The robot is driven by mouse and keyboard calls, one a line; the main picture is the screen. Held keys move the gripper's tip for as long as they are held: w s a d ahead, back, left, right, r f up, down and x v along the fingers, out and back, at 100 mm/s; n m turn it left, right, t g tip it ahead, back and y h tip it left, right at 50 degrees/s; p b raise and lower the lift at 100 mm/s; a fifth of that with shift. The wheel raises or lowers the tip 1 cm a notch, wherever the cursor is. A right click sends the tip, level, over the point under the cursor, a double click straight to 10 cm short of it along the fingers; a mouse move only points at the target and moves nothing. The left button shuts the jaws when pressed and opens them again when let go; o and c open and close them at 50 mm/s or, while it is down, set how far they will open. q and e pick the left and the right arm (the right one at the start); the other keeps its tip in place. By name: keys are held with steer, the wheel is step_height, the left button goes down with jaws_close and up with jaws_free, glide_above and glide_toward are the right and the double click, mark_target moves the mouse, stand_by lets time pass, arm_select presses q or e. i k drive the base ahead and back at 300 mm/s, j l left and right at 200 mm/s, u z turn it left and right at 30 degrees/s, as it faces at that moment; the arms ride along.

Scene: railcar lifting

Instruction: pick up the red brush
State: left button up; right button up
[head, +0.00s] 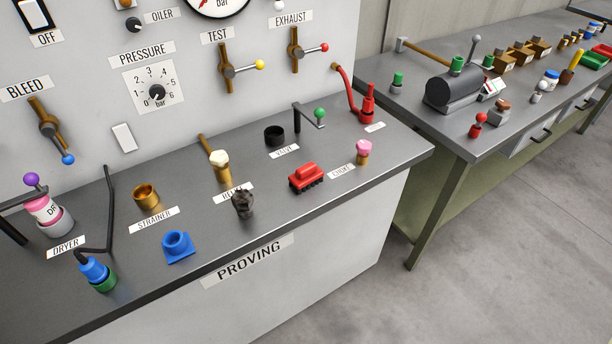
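The red brush (306,176) lies on the grey bench top (330,205) near its front edge, right of centre in the head view. It has a red back with a raised grip, and dark bristles show underneath, facing down. Nothing covers it. Neither of my grippers shows in this view.
Near the brush are a dark knobbly part (242,204) to its left, a pink-topped brass part (363,151) to its right, and a black ring (275,135) and green-knobbed lever (319,114) behind. A panel (185,130) rises behind. A second bench (430,125) stands right, past a floor gap.

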mark_target(305, 177)
steer(key=l+u, duration=0.15)
steer(key=u, duration=0.35)
steer(key=l+u, duration=0.1)
steer(key=u, duration=0.4)
steer(key=l+u, duration=0.1)
steer(key=u, duration=0.35)
steer(key=k+l+u, duration=0.1)
steer(key=k+l, duration=0.2)
